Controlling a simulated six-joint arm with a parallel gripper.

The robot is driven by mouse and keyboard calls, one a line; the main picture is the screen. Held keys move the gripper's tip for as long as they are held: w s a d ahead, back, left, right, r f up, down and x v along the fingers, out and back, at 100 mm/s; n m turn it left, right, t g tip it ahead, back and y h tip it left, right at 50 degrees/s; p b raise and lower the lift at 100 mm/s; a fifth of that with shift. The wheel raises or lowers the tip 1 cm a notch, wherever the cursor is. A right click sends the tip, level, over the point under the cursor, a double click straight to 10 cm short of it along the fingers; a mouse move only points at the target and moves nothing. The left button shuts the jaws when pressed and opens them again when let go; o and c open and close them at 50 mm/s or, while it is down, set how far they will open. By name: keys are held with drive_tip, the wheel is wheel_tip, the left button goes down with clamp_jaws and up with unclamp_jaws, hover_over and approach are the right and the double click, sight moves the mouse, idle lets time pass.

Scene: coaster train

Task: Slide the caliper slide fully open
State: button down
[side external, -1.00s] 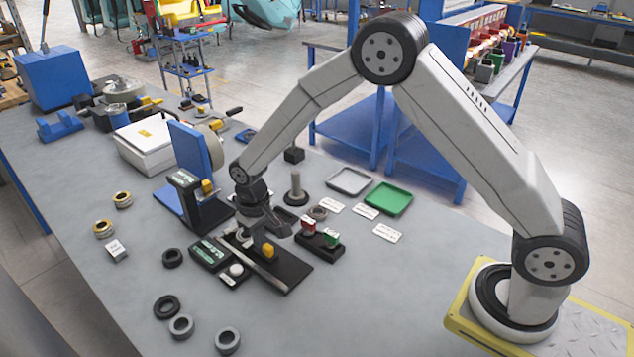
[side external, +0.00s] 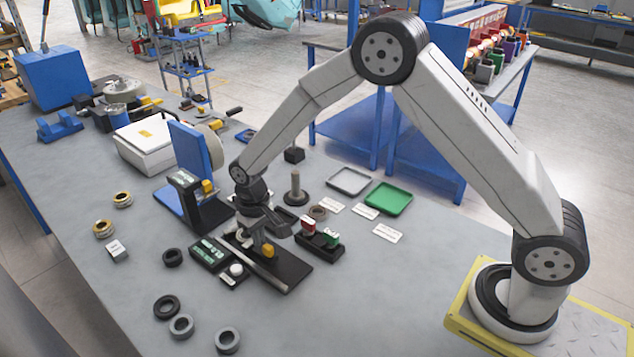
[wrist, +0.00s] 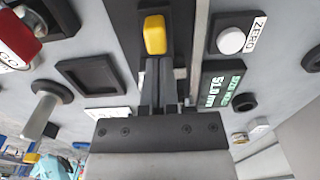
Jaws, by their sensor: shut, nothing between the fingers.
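The caliper is a black base with a pale metal rail (side external: 262,266) on the bench, and its slide carries a yellow knob (side external: 268,250). In the wrist view the yellow knob (wrist: 154,35) stands just beyond my fingertips. My gripper (side external: 260,246) is shut and empty, low over the caliper on the far-left side of the knob. In the wrist view the gripper's fingers (wrist: 159,62) lie together; I cannot tell whether they touch the knob. A readout (wrist: 221,88) beside the rail shows green digits, seemingly 51.0 mm. The slide under my fingers is partly hidden.
A white ZERO button (side external: 236,269) is left of the caliper. A black stand with a blue plate (side external: 190,160) rises behind. Several dark rings lie at the front left.

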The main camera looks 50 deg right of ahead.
drive_tip(key=shift+s, duration=1.15)
idle(0.4)
drive_tip(key=shift+r, duration=0.1)
drive_tip(key=shift+w+r, duration=0.2)
drive_tip(key=shift+r, duration=0.75)
drive_tip(key=shift+w+r, duration=0.15)
drive_tip(key=shift+r, duration=0.8)
drive_tip(key=shift+s+d+r, duration=0.1)
drive_tip(key=shift+s+d+r, duration=0.15)
drive_tip(key=shift+s, duration=0.05)
drive_tip(key=s+d+r+t, duration=0.1)
drive_tip(key=s+d, duration=0.3)
drive_tip(key=s, duration=0.4)
drive_tip(key=s+d+r+t, duration=0.1)
drive_tip(key=s+d+r, duration=0.2)
drive_tip(key=s, duration=0.6)
drive_tip(key=shift+s+d+r+t, duration=0.2)
drive_tip(key=shift+d+r+t, duration=0.1)
drive_tip(key=shift+d, duration=0.45)
